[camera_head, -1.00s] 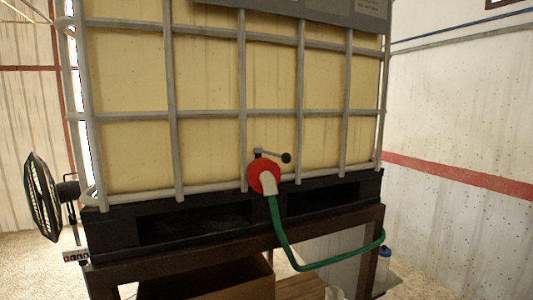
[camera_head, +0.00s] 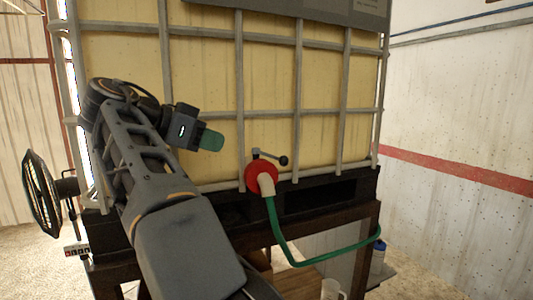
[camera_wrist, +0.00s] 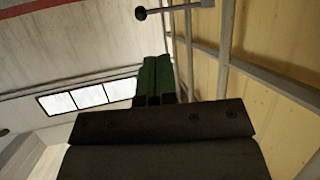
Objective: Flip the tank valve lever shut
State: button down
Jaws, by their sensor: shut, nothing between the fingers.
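The tank (camera_head: 270,75) is a pale yellow container in a grey bar cage. Its valve has a round red body (camera_head: 261,177) low on the front. The dark valve lever (camera_head: 270,156) sticks out to the right above it and ends in a black ball knob (camera_head: 282,160). The lever and knob also show at the top of the wrist view (camera_wrist: 170,10). My gripper (camera_head: 211,140) is in front of the tank, left of and slightly above the valve, apart from the lever. Its green fingers (camera_wrist: 155,80) are shut and empty.
A green hose (camera_head: 280,235) hangs from the valve's pale spout and loops right. A black pallet (camera_head: 320,197) on a dark stand carries the tank. A fan (camera_head: 40,193) stands at left. A blue-capped bottle (camera_head: 379,258) stands at lower right. The space right of the lever looks clear.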

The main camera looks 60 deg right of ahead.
aim_at(274, 158)
jog(key=shift+s+r+m, duration=0.15)
jog(key=shift+r+m, duration=0.1)
jog(key=shift+m, duration=0.05)
jog(key=p+x, duration=0.2)
jog(key=x, duration=1.1)
jog(key=shift+s+d, duration=0.2)
jog(key=shift+s, duration=0.05)
jog(key=shift+d+f, duration=0.2)
